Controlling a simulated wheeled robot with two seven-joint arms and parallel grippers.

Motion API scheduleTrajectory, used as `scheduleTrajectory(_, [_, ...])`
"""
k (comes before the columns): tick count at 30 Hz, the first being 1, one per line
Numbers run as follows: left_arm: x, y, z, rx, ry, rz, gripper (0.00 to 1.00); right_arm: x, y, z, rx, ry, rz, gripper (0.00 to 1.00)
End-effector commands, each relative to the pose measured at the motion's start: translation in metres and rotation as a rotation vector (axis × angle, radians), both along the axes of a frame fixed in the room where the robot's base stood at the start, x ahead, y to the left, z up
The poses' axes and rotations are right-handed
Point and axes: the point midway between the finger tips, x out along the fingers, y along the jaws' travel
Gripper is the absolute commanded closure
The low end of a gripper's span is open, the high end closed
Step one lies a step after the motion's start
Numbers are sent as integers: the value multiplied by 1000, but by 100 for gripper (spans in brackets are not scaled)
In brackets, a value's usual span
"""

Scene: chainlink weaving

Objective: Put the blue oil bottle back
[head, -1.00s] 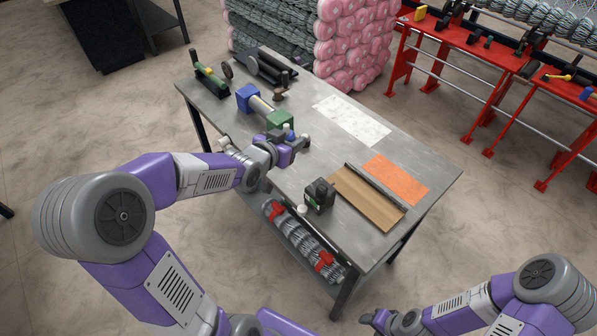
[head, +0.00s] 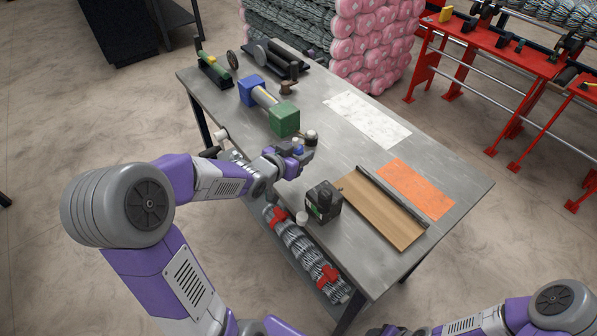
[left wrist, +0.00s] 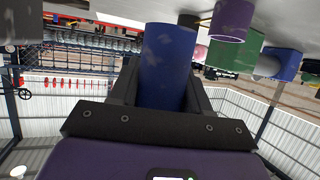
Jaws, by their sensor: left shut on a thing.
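My left gripper (head: 299,158) is shut on the blue oil bottle (head: 297,149), over the left front part of the grey workbench (head: 345,155). In the left wrist view the blue bottle (left wrist: 167,65) stands between the two dark fingers, with a plain blue side facing the camera. In the head view only a little blue and a pale top show; the gripper hides the rest. I cannot tell whether its base touches the bench. My right gripper (head: 385,331) is cut off at the bottom edge, and its jaws cannot be made out.
A small dark round item (head: 311,137) stands just behind the gripper, near the green block (head: 285,121) and blue block (head: 252,91). A black box (head: 323,201) stands in front, beside a brown board (head: 383,212). An orange sheet (head: 416,188) and pale sheet (head: 367,118) lie flat.

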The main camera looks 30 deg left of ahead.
Motion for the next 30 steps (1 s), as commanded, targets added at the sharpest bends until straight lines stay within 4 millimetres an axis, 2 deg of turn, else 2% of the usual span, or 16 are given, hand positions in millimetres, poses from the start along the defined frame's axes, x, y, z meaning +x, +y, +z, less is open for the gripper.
scheduleTrajectory(4, [0, 0, -14, 0, -1, -1, 87, 0, 0, -7, 0, 0, 0, 45])
scheduleTrajectory(9, [0, -1, -44, -2, 2, -1, 87, 0, 0, -21, 0, 0, 0, 45])
scheduleTrajectory(11, [0, 0, -51, -1, 0, -1, 87, 0, 0, -24, 0, 0, 0, 45])
scheduleTrajectory(23, [0, 0, -54, 1, -2, 0, 87, 0, 0, -27, 0, 0, 0, 45])
scheduleTrajectory(24, [0, 0, -54, 1, -1, 0, 50, 0, 0, -27, 0, 0, 0, 45])
scheduleTrajectory(28, [0, 0, -54, 1, -1, 0, 30, 0, 0, -26, 0, 0, 0, 45])
scheduleTrajectory(30, [0, 0, -54, 1, -1, 0, 28, 0, 0, -26, 0, 0, 0, 45])
